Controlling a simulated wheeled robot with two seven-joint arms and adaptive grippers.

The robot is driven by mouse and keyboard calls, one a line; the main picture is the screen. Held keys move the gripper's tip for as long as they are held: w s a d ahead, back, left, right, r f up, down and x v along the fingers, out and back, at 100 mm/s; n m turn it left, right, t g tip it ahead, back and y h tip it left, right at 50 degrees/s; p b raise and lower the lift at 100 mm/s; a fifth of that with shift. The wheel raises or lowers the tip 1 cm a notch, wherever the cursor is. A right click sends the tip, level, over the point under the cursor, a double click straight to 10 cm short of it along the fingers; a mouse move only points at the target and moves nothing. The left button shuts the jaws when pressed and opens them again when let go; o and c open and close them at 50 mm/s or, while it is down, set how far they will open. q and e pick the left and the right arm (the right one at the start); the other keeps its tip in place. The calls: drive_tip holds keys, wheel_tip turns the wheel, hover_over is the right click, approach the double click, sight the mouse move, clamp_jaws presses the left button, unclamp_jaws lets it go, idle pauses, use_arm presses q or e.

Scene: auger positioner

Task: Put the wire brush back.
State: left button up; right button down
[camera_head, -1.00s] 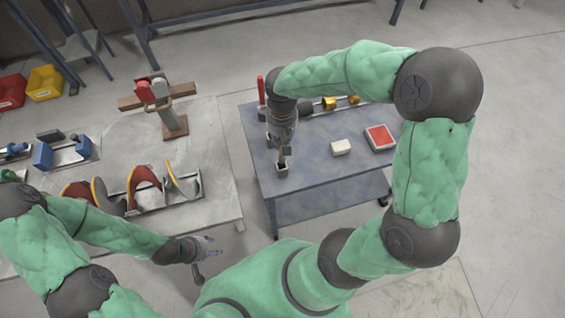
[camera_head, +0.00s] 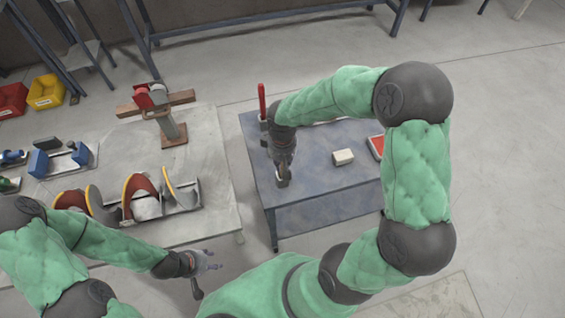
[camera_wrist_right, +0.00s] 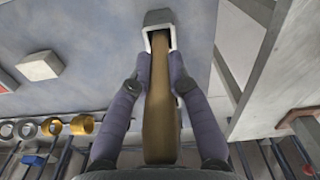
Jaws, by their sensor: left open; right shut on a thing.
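The wire brush (camera_wrist_right: 158,110) shows as a brown handle in the right wrist view. My right gripper (camera_wrist_right: 158,85) is shut around this handle. The handle's far end is inside the mouth of a pale square holder (camera_wrist_right: 158,18); the bristles are hidden. In the head view the holder (camera_head: 283,183) stands on the blue table (camera_head: 320,195) near its left edge, with my right gripper (camera_head: 283,170) just above it. My left gripper (camera_head: 209,262) is open and empty, low in front of the grey bench.
A white block (camera_head: 343,157) and a red-topped tray (camera_head: 376,146) lie right of the holder. A red upright thing (camera_head: 262,102) stands behind my right wrist. Gold rings (camera_wrist_right: 54,126) show in the wrist view. The grey bench (camera_head: 215,195) at left carries a rack of discs.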

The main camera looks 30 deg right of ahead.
drive_tip(key=c, duration=1.2)
unclamp_jaws()
drive_tip(key=shift+f, duration=0.1)
drive_tip(key=shift+o, duration=0.2)
drive_tip(key=shift+r, duration=0.2)
wheel_tip(320, 180, up, 12)
drive_tip(key=p, duration=0.4)
drive_tip(key=shift+f, duration=0.1)
